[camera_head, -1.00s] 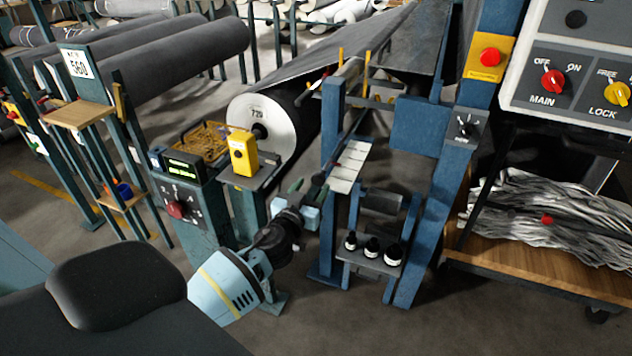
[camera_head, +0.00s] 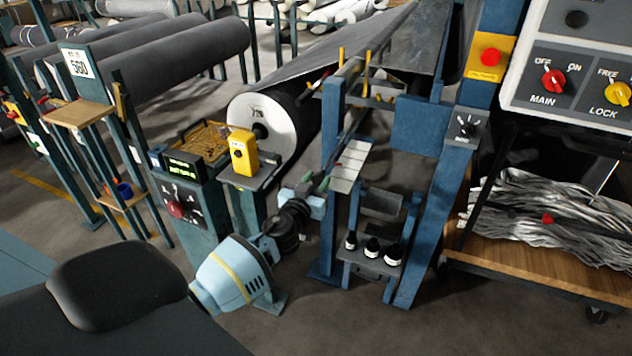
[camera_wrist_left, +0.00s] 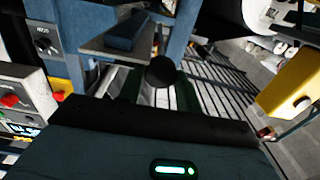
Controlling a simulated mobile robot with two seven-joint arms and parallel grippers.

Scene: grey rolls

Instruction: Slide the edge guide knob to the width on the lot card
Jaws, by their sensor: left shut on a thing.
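My left gripper (camera_head: 320,186) is at the near left end of the pale scale plate (camera_head: 349,166) on the blue machine frame. In the left wrist view, the round black knob (camera_wrist_left: 161,72) sits between its dark fingers, which are shut on it. In the head view, the gripper hides the knob. A card reading 560 (camera_head: 77,63) stands on the post at left. The white roll end (camera_head: 262,124) has a label that seems to read 720. My right gripper is out of view.
A yellow box (camera_head: 242,152) stands on a small shelf left of the gripper. A post with a green display (camera_head: 184,168) and a red knob is further left. A cart with grey scraps (camera_head: 550,222) is at right.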

